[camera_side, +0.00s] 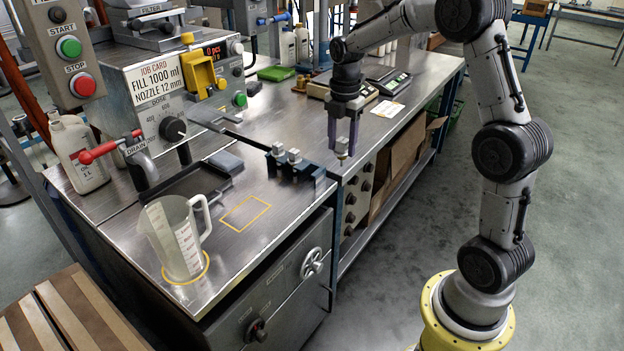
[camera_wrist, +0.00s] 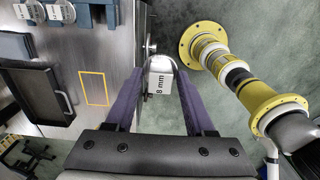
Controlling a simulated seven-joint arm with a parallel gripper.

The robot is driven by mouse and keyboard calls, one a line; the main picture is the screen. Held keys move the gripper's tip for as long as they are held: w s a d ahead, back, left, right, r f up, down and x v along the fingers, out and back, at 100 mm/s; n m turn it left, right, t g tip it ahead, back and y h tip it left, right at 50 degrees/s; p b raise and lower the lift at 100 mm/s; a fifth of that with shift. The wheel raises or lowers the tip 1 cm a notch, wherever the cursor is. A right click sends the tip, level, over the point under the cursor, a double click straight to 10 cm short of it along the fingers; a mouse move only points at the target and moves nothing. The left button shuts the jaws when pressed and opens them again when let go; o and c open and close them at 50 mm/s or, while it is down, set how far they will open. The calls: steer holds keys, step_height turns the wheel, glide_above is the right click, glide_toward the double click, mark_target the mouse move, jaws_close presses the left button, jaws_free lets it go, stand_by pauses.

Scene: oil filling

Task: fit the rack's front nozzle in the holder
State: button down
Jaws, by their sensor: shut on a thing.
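My gripper (camera_side: 342,150) is shut on a small pale nozzle (camera_wrist: 160,82) marked "8 mm", which sits between the purple fingertips in the wrist view. In the side view it hangs upright over the bench's front edge, to the right of the rack. The dark blue rack (camera_side: 272,167) stands on the bench, with two other silver-topped nozzles (camera_side: 294,155) in it. Its front place (camera_side: 319,178) looks empty.
The filling machine (camera_side: 150,100) carries a job card reading "NOZZLE 12 mm". A measuring jug (camera_side: 178,238) stands at the bench's front left. A black tray (camera_side: 190,178) lies behind it. A yellow outlined square (camera_side: 245,213) is bare. Scales (camera_side: 388,82) stand farther back.

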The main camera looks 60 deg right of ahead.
steer(key=shift+w+d+f, duration=0.9)
steer(key=shift+w+f, duration=1.2)
steer(key=shift+w, duration=0.05)
steer(key=shift+w+d+f, duration=0.95)
steer(key=shift+w+f, duration=1.2)
steer(key=shift+w+d+f, duration=0.9)
steer(key=shift+w+f, duration=1.2)
steer(key=shift+w, duration=0.05)
steer(key=shift+f, duration=0.15)
steer(key=shift+c, duration=1.3)
jaws_free()
